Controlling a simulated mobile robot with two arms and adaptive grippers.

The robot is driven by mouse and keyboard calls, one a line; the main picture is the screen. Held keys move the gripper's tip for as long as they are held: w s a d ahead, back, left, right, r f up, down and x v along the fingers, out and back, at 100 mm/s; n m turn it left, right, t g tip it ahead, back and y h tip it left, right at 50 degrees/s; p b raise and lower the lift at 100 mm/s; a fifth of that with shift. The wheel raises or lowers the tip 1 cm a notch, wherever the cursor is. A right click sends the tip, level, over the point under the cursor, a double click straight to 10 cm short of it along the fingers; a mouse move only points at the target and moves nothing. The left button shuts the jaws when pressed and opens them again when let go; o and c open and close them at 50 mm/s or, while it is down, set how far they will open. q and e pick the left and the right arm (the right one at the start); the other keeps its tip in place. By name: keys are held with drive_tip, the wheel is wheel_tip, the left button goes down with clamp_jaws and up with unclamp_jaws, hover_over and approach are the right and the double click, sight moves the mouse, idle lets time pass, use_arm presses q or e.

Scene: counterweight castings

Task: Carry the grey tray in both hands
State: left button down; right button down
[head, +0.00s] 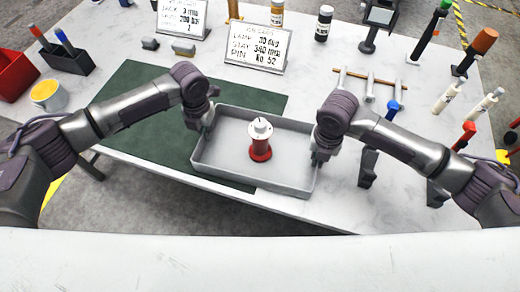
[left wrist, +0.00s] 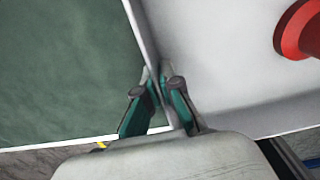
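The grey tray (head: 250,183) is a shallow rectangular tray over the table, its left part over a dark green mat. A red and white spool-like piece (head: 260,140) stands upright inside it. My left gripper (head: 207,126) is at the tray's left wall. In the left wrist view the fingers of my left gripper (left wrist: 161,78) lie on both sides of the tray wall (left wrist: 143,35) and close in on it. My right gripper (head: 316,158) is at the tray's right wall, its fingers too small to judge. I cannot tell whether the tray touches the table.
The green mat (head: 135,95) lies left of the tray on the white table (head: 335,210). Behind stand a sign (head: 258,48) and a dark bottle (head: 323,24). A wooden-bar rack (head: 370,78) and several upright tools are at right.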

use_arm(q)
drive_tip(key=shift+w+r, duration=0.1)
drive_tip(key=shift+r, duration=0.1)
use_arm(e)
drive_tip(key=shift+w+r, duration=0.1)
drive_tip(key=shift+r, duration=0.1)
